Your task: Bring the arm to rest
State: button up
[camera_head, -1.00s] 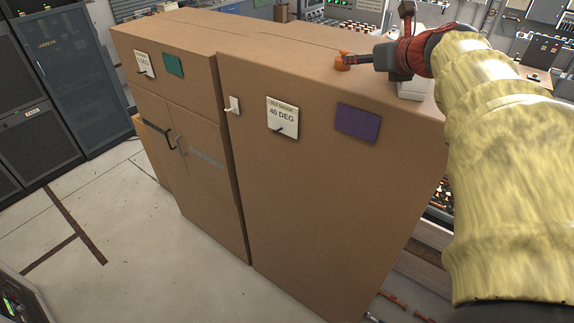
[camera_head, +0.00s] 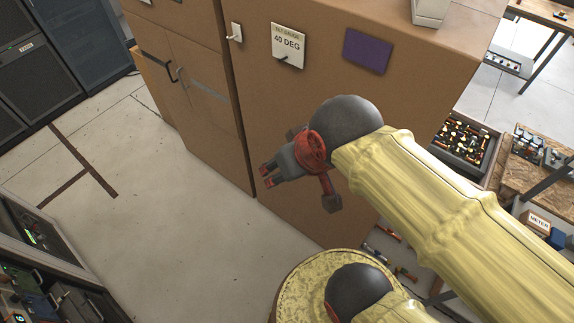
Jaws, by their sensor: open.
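My gripper (camera_head: 268,175) is in front of the brown cabinet (camera_head: 300,110), below its top edge. Its two red-tipped fingers are apart and point left, with nothing seen between them. My arm, in a yellow cover, runs from the right side of the view to the gripper. Another part of my arm shows at the bottom middle. Any gap between the gripper and the cabinet face is hard to judge.
The cabinet carries a "40 DEG" gauge (camera_head: 288,46), a white switch (camera_head: 236,33) and a purple panel (camera_head: 368,50). A parts tray (camera_head: 437,150) and workbench (camera_head: 535,165) stand right. Racks (camera_head: 40,75) stand left. Floor (camera_head: 170,220) is clear between.

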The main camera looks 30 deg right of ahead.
jog(key=shift+s+f, duration=0.15)
notch_tip(320, 180, down, 15)
jog(key=b, duration=1.5)
